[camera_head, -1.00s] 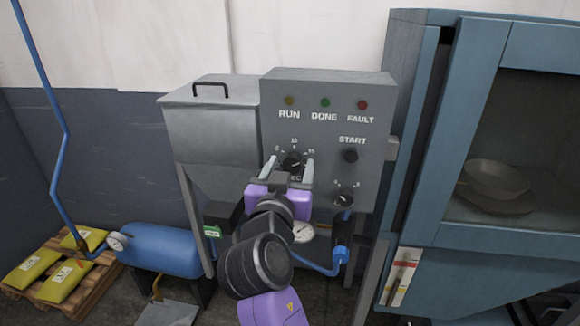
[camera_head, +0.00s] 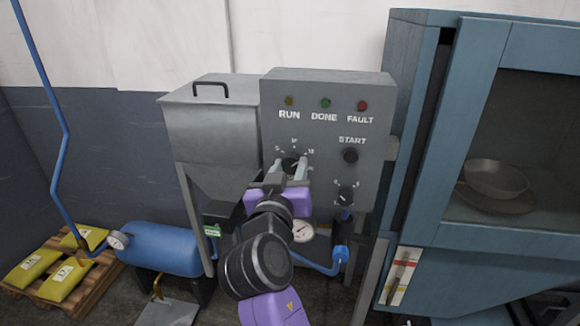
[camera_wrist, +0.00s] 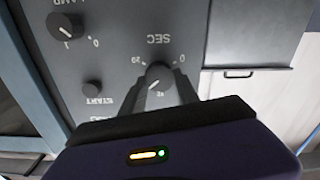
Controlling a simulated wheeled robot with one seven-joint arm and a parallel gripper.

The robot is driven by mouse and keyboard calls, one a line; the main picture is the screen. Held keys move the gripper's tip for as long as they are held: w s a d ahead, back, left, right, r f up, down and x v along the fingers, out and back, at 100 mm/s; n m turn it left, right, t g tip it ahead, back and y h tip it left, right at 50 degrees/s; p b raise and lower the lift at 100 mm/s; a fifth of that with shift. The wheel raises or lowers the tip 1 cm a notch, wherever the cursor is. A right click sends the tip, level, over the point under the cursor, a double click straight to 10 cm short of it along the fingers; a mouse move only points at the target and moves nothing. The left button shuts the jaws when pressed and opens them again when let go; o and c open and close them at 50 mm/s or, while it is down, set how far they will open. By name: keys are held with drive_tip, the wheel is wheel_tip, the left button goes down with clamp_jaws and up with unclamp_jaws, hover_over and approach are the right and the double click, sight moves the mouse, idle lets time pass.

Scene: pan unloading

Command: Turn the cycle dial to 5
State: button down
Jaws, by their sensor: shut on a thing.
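The cycle dial (camera_head: 291,159) is a dark round knob on the grey control panel (camera_head: 328,92), with a number scale around it. My gripper (camera_head: 289,167) reaches it from the front, one finger on each side, and is shut on it. In the wrist view, which is upside down, the dial (camera_wrist: 159,77) sits between the fingertips (camera_wrist: 160,86), below the word SEC, with 0 and 20 at its sides. A small pale mark shows on the knob, but its exact setting is too small to read. The fingers hide part of the scale.
The START button (camera_head: 350,155) and a smaller 0–1 knob (camera_head: 345,195) are to the right on the panel. RUN, DONE and FAULT lamps sit above. A grey hopper (camera_head: 212,125) adjoins on the left; a blue cabinet (camera_head: 478,240) stands close on the right.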

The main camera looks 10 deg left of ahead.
drive_tip(key=n+p, duration=0.2)
drive_tip(key=n, duration=0.3)
drive_tip(key=shift+a+n, duration=0.1)
drive_tip(key=shift+n, duration=0.2)
drive_tip(key=n+p, duration=0.3)
drive_tip(key=n, duration=0.2)
drive_tip(key=n+p, duration=0.3)
drive_tip(key=n, duration=0.3)
drive_tip(key=shift+a+f, duration=0.1)
drive_tip(key=n+p, duration=0.1)
drive_tip(key=n, duration=0.1)
drive_tip(key=n+p, duration=0.2)
drive_tip(key=shift+f+n, duration=0.2)
drive_tip(key=shift+n, duration=0.2)
drive_tip(key=shift+f, duration=0.1)
drive_tip(key=c, duration=0.9)
unclamp_jaws()
drive_tip(key=shift+s, duration=0.15)
